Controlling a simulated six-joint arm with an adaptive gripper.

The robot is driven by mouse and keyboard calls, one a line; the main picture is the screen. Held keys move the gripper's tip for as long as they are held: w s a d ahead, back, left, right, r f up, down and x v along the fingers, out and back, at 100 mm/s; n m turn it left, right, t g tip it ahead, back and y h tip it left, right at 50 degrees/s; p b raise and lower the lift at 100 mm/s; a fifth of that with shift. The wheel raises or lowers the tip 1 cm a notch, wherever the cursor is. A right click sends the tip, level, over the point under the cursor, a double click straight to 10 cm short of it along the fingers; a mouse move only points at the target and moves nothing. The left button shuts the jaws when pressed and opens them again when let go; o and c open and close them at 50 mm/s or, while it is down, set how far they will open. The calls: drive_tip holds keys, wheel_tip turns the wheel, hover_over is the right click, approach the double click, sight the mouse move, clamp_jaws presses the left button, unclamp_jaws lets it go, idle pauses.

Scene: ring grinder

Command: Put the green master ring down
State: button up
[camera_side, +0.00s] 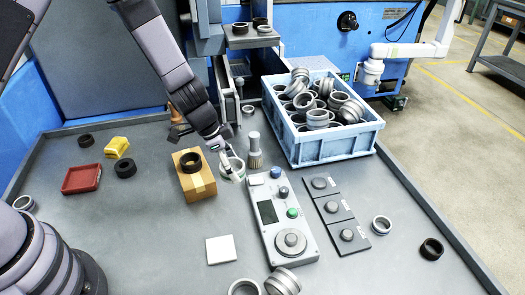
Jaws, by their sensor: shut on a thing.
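The green master ring (239,164) is a pale ring with a green tint, near the middle of the view. My gripper (232,174) reaches down to it from the upper left and is shut on its near side. The fingers hide part of the ring.
A grey knobbed post (254,150) and the control panel (281,222) stand close on the right. A blue crate (330,147) holds several rings. A white square plate (220,249) lies in front, with bare table around it.

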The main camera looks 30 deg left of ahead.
drive_tip(key=s+a+n+t+y, duration=0.1)
drive_tip(key=s+a+n, duration=0.25)
drive_tip(key=a, duration=1.25)
drive_tip(key=s+a+n+t+y, duration=0.15)
drive_tip(key=a+n, duration=0.25)
drive_tip(key=a, duration=1.3)
hover_over(156, 144)
drive_tip(key=s, duration=0.1)
drive_tip(key=shift+m+g, duration=0.25)
drive_tip(key=f, duration=0.9)
drive_tip(key=shift+s+a, duration=0.15)
drive_tip(key=shift+s, duration=0.05)
drive_tip(key=shift+w+a+f, duration=0.1)
drive_tip(key=shift+f, duration=0.75)
drive_tip(key=shift+w+a+f, duration=0.1)
drive_tip(key=shift+f, duration=0.75)
drive_tip(key=shift+f, duration=0.15)
drive_tip(key=o, duration=1.2)
drive_tip(key=shift+d, duration=0.1)
drive_tip(key=shift+o, duration=0.2)
